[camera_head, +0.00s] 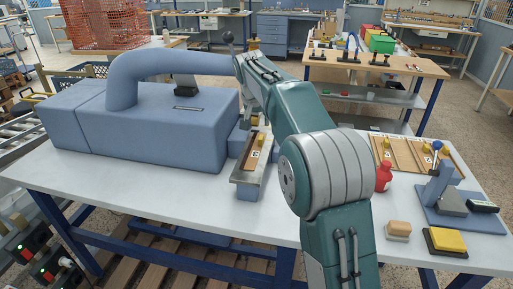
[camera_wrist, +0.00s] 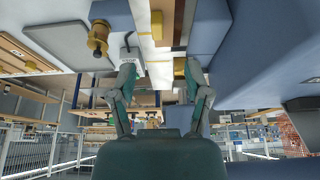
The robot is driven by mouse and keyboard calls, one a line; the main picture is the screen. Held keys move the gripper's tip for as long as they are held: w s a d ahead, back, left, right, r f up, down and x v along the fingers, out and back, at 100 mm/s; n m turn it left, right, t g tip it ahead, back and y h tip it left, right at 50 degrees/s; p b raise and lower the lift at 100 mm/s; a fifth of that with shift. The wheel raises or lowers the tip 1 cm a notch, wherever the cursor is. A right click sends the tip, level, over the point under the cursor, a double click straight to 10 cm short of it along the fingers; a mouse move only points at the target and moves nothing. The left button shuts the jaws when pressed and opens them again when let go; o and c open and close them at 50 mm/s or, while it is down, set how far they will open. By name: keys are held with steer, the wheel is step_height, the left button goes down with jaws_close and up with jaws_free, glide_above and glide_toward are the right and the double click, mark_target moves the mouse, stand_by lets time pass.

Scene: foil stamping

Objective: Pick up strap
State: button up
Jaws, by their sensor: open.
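A tan strap-like strip (camera_head: 254,152) with a yellow piece and a small white label lies in a long metal holder (camera_head: 244,178) at the front right of the blue press. My gripper (camera_wrist: 159,72) is open in the wrist view, its two fingers wide apart with nothing held between them. A tan strip with a yellow block (camera_wrist: 157,24) shows beyond the fingertips in that view, apart from them. In the head view my arm hides most of the gripper. More tan strips (camera_head: 403,152) lie in a wooden tray at the right.
The blue press (camera_head: 160,130) fills the table's left side. A red bottle (camera_head: 383,177), a stamp-like block (camera_head: 398,229), a yellow pad (camera_head: 447,241) and a blue stand (camera_head: 437,187) are at the right. The white table (camera_head: 150,195) is bare along its front left.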

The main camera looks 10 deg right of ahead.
mark_target(261, 138)
steer(key=x, duration=0.4)
steer(key=shift+a, duration=0.3)
steer(key=shift+w+d+f, duration=0.15)
steer(key=shift+d+f, duration=0.3)
steer(key=x, duration=0.4)
steer(key=shift+f, duration=0.4)
steer(key=shift+d, duration=0.1)
jaws_close()
